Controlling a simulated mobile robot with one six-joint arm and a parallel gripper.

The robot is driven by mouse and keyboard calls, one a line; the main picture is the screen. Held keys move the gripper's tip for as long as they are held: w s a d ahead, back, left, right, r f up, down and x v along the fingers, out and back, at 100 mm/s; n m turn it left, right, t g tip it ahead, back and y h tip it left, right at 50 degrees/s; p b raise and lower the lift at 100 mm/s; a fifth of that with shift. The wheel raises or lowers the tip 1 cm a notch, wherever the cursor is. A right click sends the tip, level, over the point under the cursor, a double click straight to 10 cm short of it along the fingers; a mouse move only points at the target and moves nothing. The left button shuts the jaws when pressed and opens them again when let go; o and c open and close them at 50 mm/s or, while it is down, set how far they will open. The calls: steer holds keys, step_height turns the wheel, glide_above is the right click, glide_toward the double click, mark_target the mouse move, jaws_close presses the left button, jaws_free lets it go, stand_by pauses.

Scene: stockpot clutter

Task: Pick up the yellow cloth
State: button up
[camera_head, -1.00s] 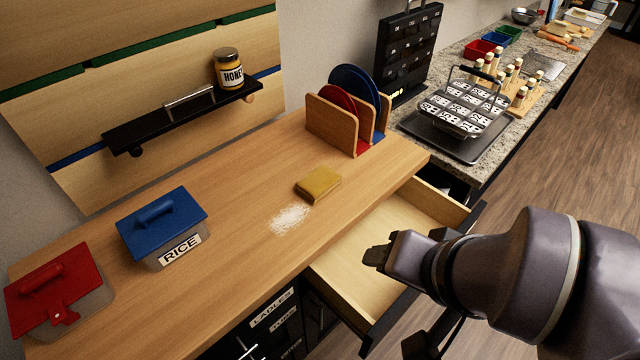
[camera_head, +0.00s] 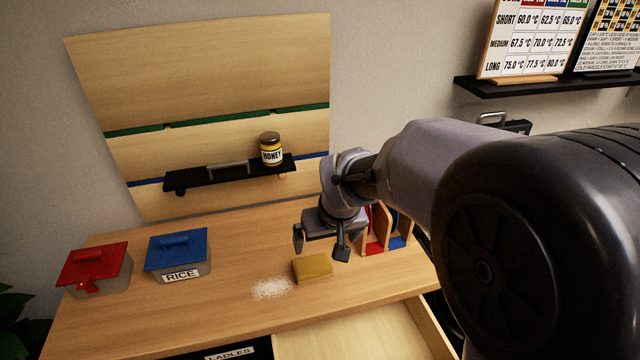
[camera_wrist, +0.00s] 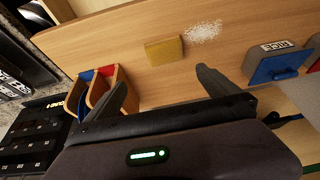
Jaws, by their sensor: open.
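The yellow cloth (camera_head: 313,268) is a folded, block-like piece lying flat on the wooden counter (camera_head: 220,325), right beside a patch of white powder (camera_head: 272,288). It also shows in the wrist view (camera_wrist: 164,50), beyond my fingertips and between them. My gripper (camera_head: 320,248) is open and empty, with its fingers pointing down above the counter near the cloth. In the wrist view my gripper (camera_wrist: 165,85) shows both fingers spread apart, with nothing between them and the cloth not touched.
A plate rack (camera_head: 375,247) stands close on the right, partly hidden by my arm. A blue-lidded rice box (camera_head: 178,255) and a red-lidded box (camera_head: 93,270) stand left. A shelf (camera_head: 215,174) holds a honey jar (camera_head: 271,150). A drawer (camera_head: 350,335) stands open in front.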

steer(key=b, duration=0.4)
glide_toward(312, 264)
steer(key=x, duration=0.5)
steer(key=b+x, duration=0.1)
steer(key=x, duration=0.4)
steer(key=shift+w+f+b, duration=0.1)
steer(key=shift+f+b, duration=0.05)
steer(key=shift+b, duration=0.25)
steer(key=c, duration=1.1)
